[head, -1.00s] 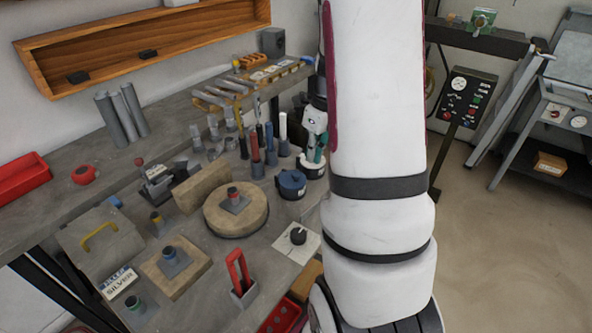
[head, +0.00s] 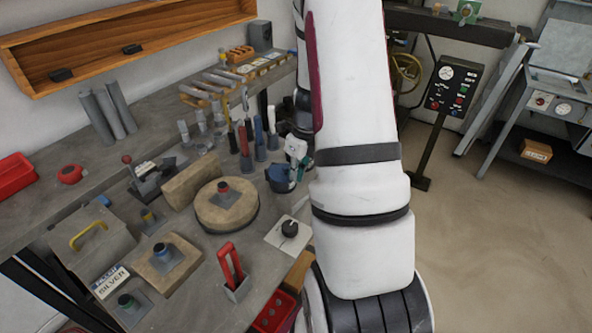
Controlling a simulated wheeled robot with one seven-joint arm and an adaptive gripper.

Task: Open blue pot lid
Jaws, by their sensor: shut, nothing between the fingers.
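The small blue pot (head: 279,180) stands on the workbench, right of the round wooden block. Its right side and part of its top are hidden by my gripper, so I cannot tell how the lid sits. My gripper (head: 299,172), white and teal, is just at the pot's right side, over its rim. It is shut and holds nothing. I cannot tell whether its fingertips touch the pot.
A round wooden block (head: 227,212) is left of the pot. Upright tools (head: 246,143) stand close behind it. A white plate with a black knob (head: 289,228) lies in front. A red-handled tool (head: 231,265) stands nearer.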

